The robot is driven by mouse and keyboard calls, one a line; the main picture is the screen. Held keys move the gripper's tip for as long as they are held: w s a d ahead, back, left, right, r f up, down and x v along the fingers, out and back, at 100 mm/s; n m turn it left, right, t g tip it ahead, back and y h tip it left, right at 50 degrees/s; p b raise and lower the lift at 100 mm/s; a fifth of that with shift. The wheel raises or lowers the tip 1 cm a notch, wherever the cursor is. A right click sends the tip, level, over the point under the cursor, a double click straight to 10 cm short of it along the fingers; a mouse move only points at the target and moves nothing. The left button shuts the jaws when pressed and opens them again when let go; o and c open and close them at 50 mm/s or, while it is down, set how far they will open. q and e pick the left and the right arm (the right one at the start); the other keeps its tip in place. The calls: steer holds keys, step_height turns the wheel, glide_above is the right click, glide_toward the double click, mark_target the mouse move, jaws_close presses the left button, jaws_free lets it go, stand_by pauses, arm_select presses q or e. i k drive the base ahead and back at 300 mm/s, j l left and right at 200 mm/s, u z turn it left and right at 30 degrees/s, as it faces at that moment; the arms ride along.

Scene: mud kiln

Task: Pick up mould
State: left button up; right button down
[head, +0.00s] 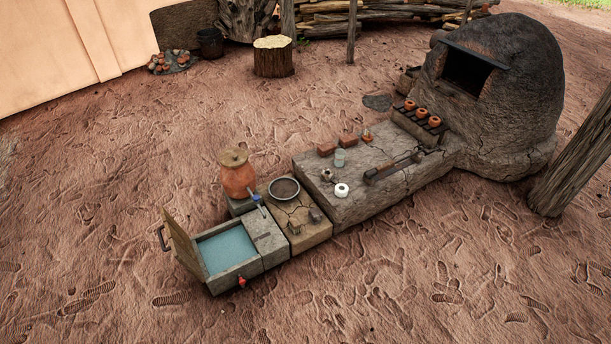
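No thing can be told for certain as the mould at this size. Two small dark blocky pieces, one left (295,228) and one right (315,215), sit on the tan block (309,238); their shape is unclear. Reddish-brown blocks, one nearer (326,150) and one farther (347,141), lie on the long mud bench (372,203), with a small orange-brown item (367,136) beside them. A small grey piece (327,175) and a white ring-like piece (342,190) also rest there. Neither of my grippers is in view.
A blue water basin (226,250) with a raised lid (183,243), a clay pot (237,177) and a round sieve (284,189) stand left. Dark tongs-like tools (392,167) lie on the bench by the domed kiln (508,95). Open ground lies in front.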

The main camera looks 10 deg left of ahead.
mark_target(327, 174)
steer(key=i+l+u, duration=0.15)
steer(key=u, duration=0.2)
steer(key=i+l+u, duration=0.5)
steer(key=u, duration=0.15)
